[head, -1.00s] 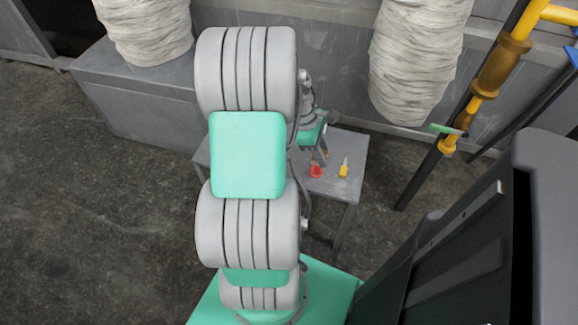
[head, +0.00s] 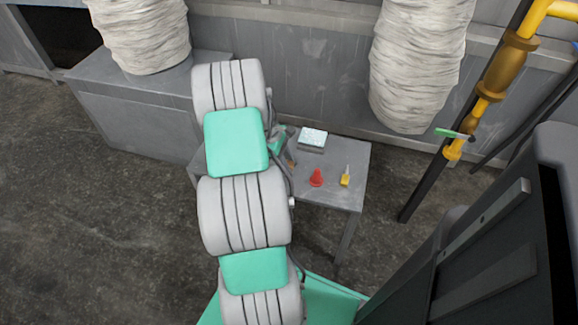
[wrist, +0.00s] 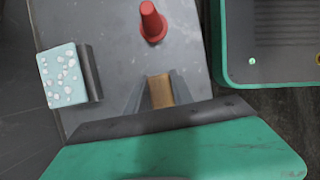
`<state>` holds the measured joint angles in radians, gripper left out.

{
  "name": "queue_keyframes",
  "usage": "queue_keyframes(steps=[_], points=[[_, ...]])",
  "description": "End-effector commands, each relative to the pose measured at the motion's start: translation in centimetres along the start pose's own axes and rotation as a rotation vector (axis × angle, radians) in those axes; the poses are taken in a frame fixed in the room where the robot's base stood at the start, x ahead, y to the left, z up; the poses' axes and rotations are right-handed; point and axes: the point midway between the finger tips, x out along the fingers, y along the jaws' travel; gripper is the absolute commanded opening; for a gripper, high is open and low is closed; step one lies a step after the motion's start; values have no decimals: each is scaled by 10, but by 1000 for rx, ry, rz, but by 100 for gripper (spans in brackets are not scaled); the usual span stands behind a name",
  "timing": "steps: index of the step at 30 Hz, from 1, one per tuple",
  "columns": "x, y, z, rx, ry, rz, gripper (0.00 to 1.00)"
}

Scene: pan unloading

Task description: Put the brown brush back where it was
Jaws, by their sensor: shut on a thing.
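The brown brush (wrist: 161,90) is between the two grey fingers of my gripper (wrist: 160,95) in the wrist view, and the gripper is shut on it. Only a short brown part of the brush shows; the rest is hidden. In the head view my gripper (head: 289,160) is at the left part of the small grey table (head: 335,193), mostly hidden behind my arm. I cannot tell whether the brush touches the table top.
A red cone-shaped thing (head: 316,178) and a yellow thing with a pale tip (head: 345,178) stand on the table. A block with a speckled pale-blue top (head: 313,137) sits at its back; it shows in the wrist view (wrist: 62,76). The table's front right is clear.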

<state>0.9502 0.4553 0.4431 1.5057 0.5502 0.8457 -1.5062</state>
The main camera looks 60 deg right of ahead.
Motion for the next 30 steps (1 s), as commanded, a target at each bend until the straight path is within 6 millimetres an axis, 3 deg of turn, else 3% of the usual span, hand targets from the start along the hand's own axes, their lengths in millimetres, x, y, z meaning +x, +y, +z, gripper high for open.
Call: queue_keyframes(steps=[5, 6, 13, 22, 26, 30], points=[[3, 0, -1, -1, -1, -2, 0], [3, 0, -1, -1, 0, -1, 32], [3, 0, -1, -1, 0, -1, 50], [-2, 0, 1, 0, 0, 0, 50], [-25, 0, 1, -3, 1, 2, 50], [-64, 0, 1, -3, 1, 2, 50]])
